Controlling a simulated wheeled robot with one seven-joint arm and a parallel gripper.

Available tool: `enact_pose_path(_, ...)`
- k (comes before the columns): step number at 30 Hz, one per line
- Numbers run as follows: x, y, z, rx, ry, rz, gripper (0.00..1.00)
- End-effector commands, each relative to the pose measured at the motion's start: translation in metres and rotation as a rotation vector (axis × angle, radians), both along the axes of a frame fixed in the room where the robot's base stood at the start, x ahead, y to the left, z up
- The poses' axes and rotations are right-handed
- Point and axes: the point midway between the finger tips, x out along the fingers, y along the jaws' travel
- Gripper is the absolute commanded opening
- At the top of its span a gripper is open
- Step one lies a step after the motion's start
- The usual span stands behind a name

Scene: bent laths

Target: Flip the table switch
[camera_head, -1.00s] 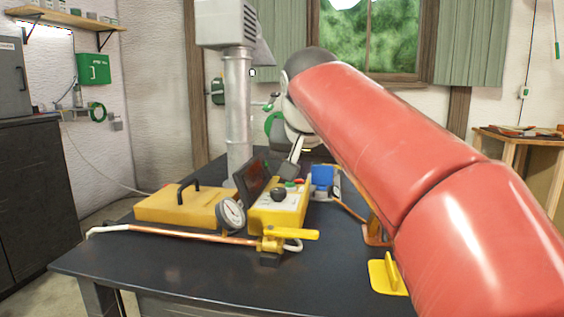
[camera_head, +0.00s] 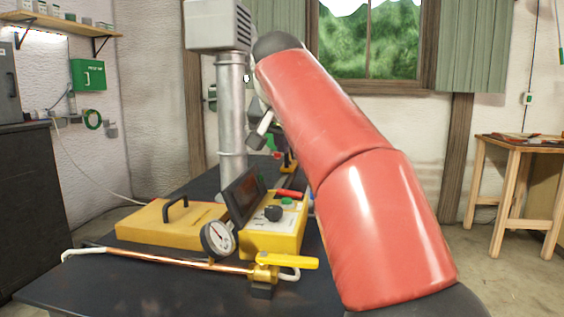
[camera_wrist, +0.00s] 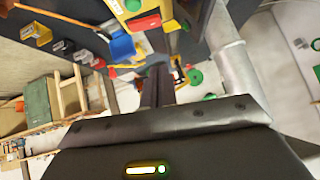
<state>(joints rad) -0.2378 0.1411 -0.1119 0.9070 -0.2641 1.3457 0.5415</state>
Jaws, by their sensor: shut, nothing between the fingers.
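A yellow control box (camera_head: 262,240) stands on the dark table (camera_head: 150,286) in the head view. Its top has a black knob (camera_head: 273,214), a green button (camera_head: 287,201) and a red part (camera_head: 289,193). In the wrist view a red part (camera_wrist: 147,23) shows on a yellow surface near the top edge. I cannot tell for certain which part is the table switch. My gripper (camera_head: 256,139) is beyond and above the box, partly hidden by my red arm. In the wrist view its dark fingers (camera_wrist: 158,82) are together and empty, apart from the red part.
A metal duct (camera_head: 231,120) rises behind the box. A dark screen (camera_head: 242,198), round gauge (camera_head: 217,239), yellow case (camera_head: 165,222) and copper pipe with yellow-handled valve (camera_head: 290,262) crowd the table. A blue piece (camera_wrist: 122,47) shows in the wrist view. A wooden bench (camera_head: 510,160) stands right.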

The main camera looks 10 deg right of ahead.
Motion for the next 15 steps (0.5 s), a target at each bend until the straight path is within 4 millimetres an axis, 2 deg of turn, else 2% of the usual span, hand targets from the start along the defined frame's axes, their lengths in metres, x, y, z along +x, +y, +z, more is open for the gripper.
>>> enact_pose_path(12, 0.059, -0.016, -0.063, -0.002, 0.005, -0.002, 0.00)
enact_pose_path(15, 0.062, -0.015, -0.080, 0.000, 0.004, 0.001, 0.00)
